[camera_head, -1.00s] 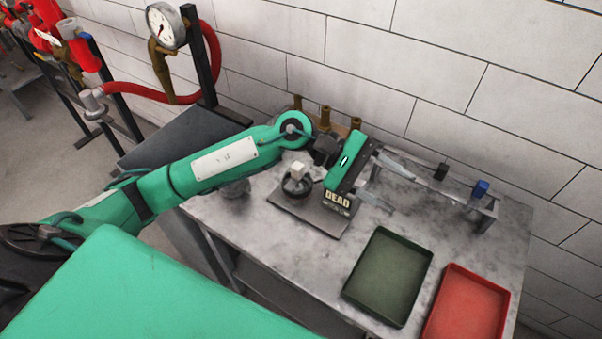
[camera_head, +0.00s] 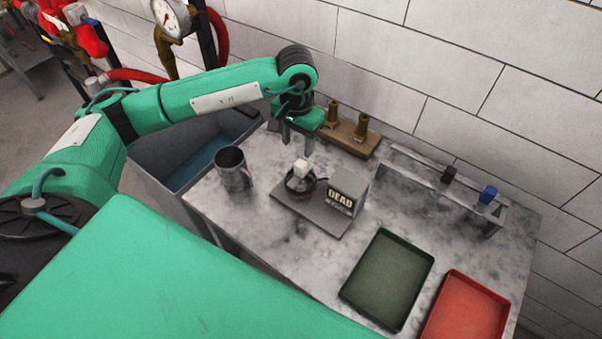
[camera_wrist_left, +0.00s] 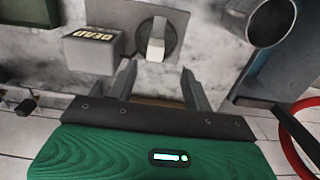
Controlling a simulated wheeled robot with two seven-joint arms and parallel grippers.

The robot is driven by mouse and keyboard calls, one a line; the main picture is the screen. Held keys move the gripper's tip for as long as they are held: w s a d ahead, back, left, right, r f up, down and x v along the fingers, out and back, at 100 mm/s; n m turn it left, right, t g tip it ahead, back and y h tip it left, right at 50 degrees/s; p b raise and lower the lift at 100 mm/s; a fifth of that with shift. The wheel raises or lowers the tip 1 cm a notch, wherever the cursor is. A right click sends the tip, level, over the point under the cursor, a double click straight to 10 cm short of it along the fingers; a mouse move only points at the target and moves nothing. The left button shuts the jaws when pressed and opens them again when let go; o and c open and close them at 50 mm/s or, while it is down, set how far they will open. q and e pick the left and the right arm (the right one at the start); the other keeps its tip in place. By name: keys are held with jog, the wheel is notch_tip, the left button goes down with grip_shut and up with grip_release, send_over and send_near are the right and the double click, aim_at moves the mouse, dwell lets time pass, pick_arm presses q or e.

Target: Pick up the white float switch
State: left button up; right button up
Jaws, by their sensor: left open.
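The small white piece that looks like the float switch (camera_head: 301,167) stands in a dark round holder (camera_head: 299,184) on a grey plate beside a box marked DEAD (camera_head: 345,191). It also shows as a pale upright piece in the left wrist view (camera_wrist_left: 157,44). My left gripper (camera_head: 298,145) points down just behind and above it, open and empty. In the left wrist view my two fingers (camera_wrist_left: 158,72) are spread, with the white piece beyond the gap between them, apart from both. My right gripper is not in view.
A metal mug (camera_head: 233,170) stands left of the plate. Brass fittings on a wooden block (camera_head: 350,134) stand behind. A raised rail (camera_head: 420,172) is at the right. A green tray (camera_head: 388,278) and a red tray (camera_head: 465,308) lie at the front right.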

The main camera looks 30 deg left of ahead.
aim_at(301, 163)
pick_arm(q)
notch_tip(301, 163, down, 4)
jog(key=shift+r+p, duration=0.1)
jog(key=shift+p, duration=0.35)
jog(key=f+p, duration=0.2)
jog(key=f, duration=0.1)
jog(key=f+p, duration=0.1)
jog(key=shift+w+d+f, duration=0.1)
jog(key=shift+d+f, duration=0.1)
jog(key=shift+d, duration=0.2)
jog(key=shift+f, duration=0.45)
grip_shut()
